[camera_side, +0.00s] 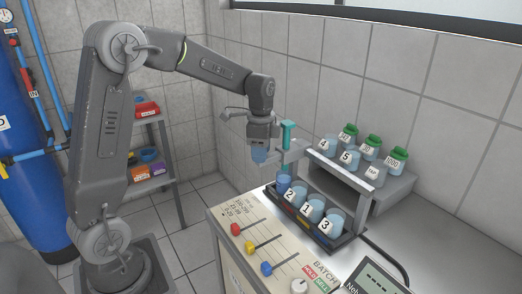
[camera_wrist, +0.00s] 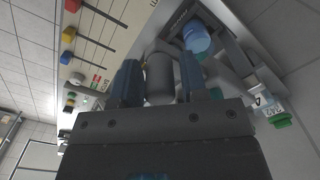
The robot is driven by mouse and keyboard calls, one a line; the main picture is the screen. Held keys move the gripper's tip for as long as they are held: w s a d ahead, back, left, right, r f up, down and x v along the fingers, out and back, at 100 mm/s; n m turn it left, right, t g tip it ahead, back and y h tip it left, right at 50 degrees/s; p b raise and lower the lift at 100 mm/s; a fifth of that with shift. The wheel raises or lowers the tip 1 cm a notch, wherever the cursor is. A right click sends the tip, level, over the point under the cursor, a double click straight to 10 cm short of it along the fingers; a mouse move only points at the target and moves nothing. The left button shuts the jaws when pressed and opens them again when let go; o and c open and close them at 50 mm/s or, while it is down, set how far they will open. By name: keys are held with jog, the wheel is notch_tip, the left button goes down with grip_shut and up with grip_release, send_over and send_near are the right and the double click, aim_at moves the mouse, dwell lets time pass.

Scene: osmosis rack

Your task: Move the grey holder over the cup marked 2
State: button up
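The grey holder (camera_side: 291,154) is at the left end of the grey rail, with an upright teal piece (camera_side: 287,134) in it. My gripper (camera_side: 259,154) points down, left of the holder. In the wrist view, a grey rounded part (camera_wrist: 160,78) shows between my spread fingers (camera_wrist: 160,90). I cannot tell whether they touch it. A blue cup (camera_wrist: 196,38) shows beyond, its number unreadable.
The grey rail (camera_side: 340,172) runs above the dark rack. Green-capped bottles (camera_side: 370,147) and cups 4 and 5 stand on a shelf behind. A panel with coloured sliders (camera_side: 252,245) is in front.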

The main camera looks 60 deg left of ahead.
grip_shut()
jog(key=d, duration=0.7)
jog(key=shift+o, duration=1.3)
grip_release()
jog(key=shift+r, duration=0.1)
notch_tip(320, 180, up, 14)
jog(key=shift+f, duration=0.2)
